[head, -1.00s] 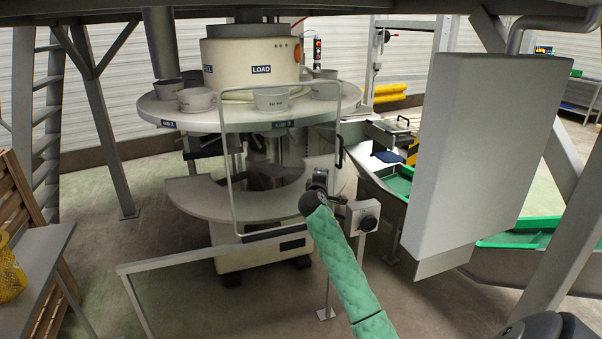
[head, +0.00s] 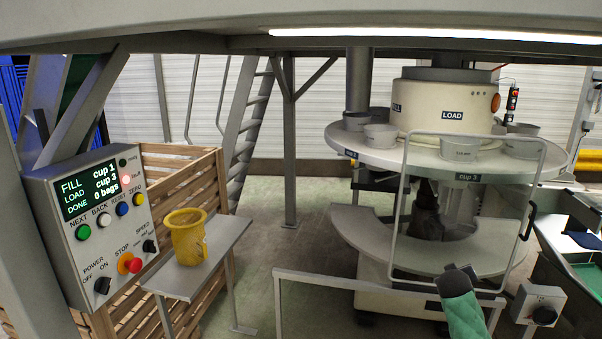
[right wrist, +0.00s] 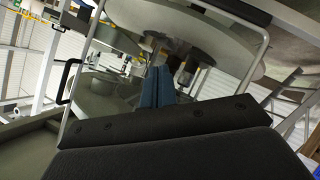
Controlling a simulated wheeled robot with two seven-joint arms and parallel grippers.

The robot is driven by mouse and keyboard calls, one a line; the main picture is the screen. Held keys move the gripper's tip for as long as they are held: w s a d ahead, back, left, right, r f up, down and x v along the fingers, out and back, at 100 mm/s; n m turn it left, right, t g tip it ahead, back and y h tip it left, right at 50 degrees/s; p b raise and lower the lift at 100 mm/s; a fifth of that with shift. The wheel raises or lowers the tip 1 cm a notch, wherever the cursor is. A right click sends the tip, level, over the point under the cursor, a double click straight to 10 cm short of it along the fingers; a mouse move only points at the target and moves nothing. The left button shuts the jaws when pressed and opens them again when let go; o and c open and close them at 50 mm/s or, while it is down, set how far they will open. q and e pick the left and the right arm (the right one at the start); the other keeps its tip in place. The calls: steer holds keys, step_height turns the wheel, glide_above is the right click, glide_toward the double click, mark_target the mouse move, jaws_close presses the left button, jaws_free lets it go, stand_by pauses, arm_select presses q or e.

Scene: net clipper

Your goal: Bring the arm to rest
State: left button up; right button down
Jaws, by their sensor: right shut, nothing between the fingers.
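My right arm (head: 463,305), in a green sleeve, comes up from the bottom edge of the head view. Its dark end is in front of the lower edge of the clear guard on the round machine; the fingers cannot be made out there. In the right wrist view my right gripper (right wrist: 156,86) has its blue fingers together with nothing between them. It points toward the guard frame (right wrist: 88,62) and the machine behind. Contact with the guard cannot be judged. My left gripper is in neither view.
The carousel (head: 400,148) carries several grey cups above a lower shelf. A grey rail (head: 345,280) stands in front. A knob box (head: 540,304) is right of my arm. At left are a control panel (head: 95,215), a yellow jug (head: 186,237) on a small table, and a wooden crate (head: 215,165).

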steer(key=s+a+f+g+y, duration=0.1)
steer(key=s+a+f+y, duration=0.1)
steer(key=s+a+f, duration=0.55)
steer(key=s+a+f+n+g+y, duration=0.15)
steer(key=s+a+f, duration=0.25)
steer(key=a+f, duration=0.65)
steer(key=s+a+f+g+y, duration=0.1)
steer(key=s+a+f+y, duration=0.2)
steer(key=s+a+f, duration=0.45)
steer(key=s+a+f+g, duration=0.1)
steer(key=s+a+f, duration=0.3)
steer(key=s, duration=0.6)
steer(key=s+a+f+g+y, duration=0.1)
steer(key=s+a+f, duration=0.3)
steer(key=s+f, duration=0.5)
steer(key=s+a+f+g+y, duration=0.1)
steer(key=s+a+f+g, duration=0.2)
steer(key=s, duration=0.9)
step_height(320, 180, down, 3)
steer(key=shift+a+f, duration=0.2)
steer(key=shift+a, duration=0.7)
